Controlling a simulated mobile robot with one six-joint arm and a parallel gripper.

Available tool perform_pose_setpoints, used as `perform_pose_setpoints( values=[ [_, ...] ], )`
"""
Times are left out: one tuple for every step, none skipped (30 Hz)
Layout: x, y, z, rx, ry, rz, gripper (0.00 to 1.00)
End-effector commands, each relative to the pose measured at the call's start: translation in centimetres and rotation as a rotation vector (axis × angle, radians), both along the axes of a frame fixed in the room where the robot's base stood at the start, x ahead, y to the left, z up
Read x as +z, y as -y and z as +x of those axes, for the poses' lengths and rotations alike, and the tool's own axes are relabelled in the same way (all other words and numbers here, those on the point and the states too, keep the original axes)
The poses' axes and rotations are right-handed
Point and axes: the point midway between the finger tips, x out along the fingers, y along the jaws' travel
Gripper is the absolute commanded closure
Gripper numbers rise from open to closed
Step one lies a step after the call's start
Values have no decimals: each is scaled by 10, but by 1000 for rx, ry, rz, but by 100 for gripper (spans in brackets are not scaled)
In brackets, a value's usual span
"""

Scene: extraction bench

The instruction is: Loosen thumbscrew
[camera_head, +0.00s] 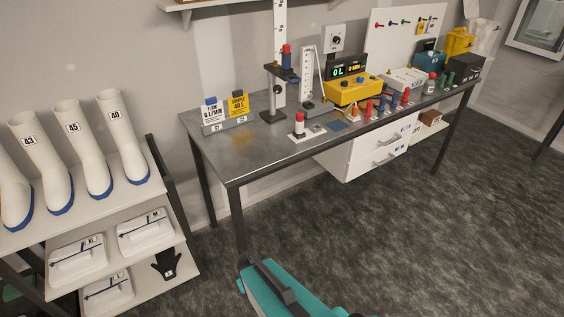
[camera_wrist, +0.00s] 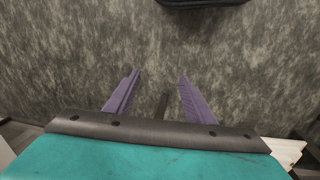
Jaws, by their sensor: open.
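A tall white scaled stand (camera_head: 279,25) rises from the back of the metal bench. A dark carriage (camera_head: 281,73) on it bears a small blue and red-topped item (camera_head: 286,55). I cannot make out a thumbscrew for certain at this size. My teal arm shows at the bottom of the head view, in front of and below the bench. The gripper is empty and away from the bench.
The bench (camera_head: 215,148) has a bare left front. A yellow box (camera_head: 352,90), a digital display (camera_head: 347,69), several red and blue pieces and label cards (camera_head: 238,106) stand on it. A boot rack (camera_head: 100,217) is at left. Carpet (camera_head: 400,220) in front is clear.

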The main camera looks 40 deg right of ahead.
Motion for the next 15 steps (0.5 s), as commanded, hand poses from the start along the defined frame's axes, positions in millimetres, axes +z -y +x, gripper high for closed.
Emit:
perform_pose_setpoints(
  values=[
    [-2, -22, -23, 27, -75, 34, 51],
    [-4, -34, -37, 41, -118, 53, 51],
    [-5, -48, -53, 61, -172, 79, 51],
    [-5, -58, -66, 71, -212, 97, 51],
    [-6, -67, -77, 85, -249, 115, 51],
    [-5, -78, -91, 99, -293, 136, 51],
    [-5, -85, -101, 111, -324, 151, 51],
    [-4, -91, -110, 120, -350, 164, 51],
    [-3, -98, -120, 130, -382, 180, 51],
    [-2, -102, -126, 137, -402, 190, 51],
    [-1, -105, -131, 143, -418, 199, 51],
    [-1, -108, -136, 147, -436, 208, 51],
    [0, -110, -140, 150, -445, 213, 51],
    [0, -112, -142, 153, -452, 216, 51],
    [0, -113, -143, 155, -457, 219, 51]
  ],
)
